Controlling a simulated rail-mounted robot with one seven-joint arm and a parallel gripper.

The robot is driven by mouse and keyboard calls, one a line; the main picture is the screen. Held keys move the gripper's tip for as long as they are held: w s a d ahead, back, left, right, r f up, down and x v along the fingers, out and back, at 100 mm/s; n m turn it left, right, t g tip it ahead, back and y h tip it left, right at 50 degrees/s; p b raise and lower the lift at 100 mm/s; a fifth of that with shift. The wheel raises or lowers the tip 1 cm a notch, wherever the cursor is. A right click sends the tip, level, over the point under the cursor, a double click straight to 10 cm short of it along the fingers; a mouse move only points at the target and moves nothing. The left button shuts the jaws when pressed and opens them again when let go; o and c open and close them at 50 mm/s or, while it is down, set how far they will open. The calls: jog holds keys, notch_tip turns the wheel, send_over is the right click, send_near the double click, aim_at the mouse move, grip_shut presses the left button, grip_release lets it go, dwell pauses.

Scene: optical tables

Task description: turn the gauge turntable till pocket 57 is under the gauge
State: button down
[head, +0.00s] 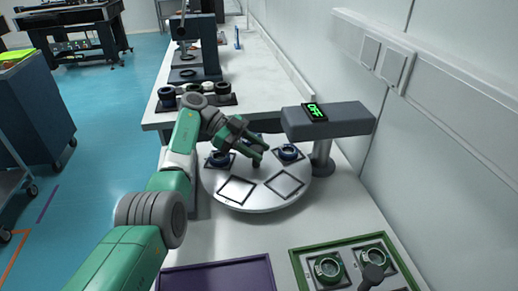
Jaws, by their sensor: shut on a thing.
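The round white gauge turntable (256,203) stands on the near bench. Two empty square-framed pockets, a left one (237,190) and a right one (284,184), face me. Blue rings sit in pockets at the left (220,158) and right (288,153); another blue part at the back is mostly hidden by my arm. Pocket numbers are too small to read. The dark gauge head (340,120) overhangs the table's right rear and its green display reads "OFF". My gripper (257,160) is low over the turntable's middle, shut on a small dark knob (256,164) there.
A green-rimmed tray (297,262) with green ring parts lies at front right, a purple tray (217,275) at front left. The gauge's post (322,160) stands right of the turntable. A dark tray with rings (222,102) sits on the bench behind. A wall bounds the right.

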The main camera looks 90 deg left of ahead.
jog(key=c, duration=1)
grip_release()
jog(key=shift+o, duration=0.2)
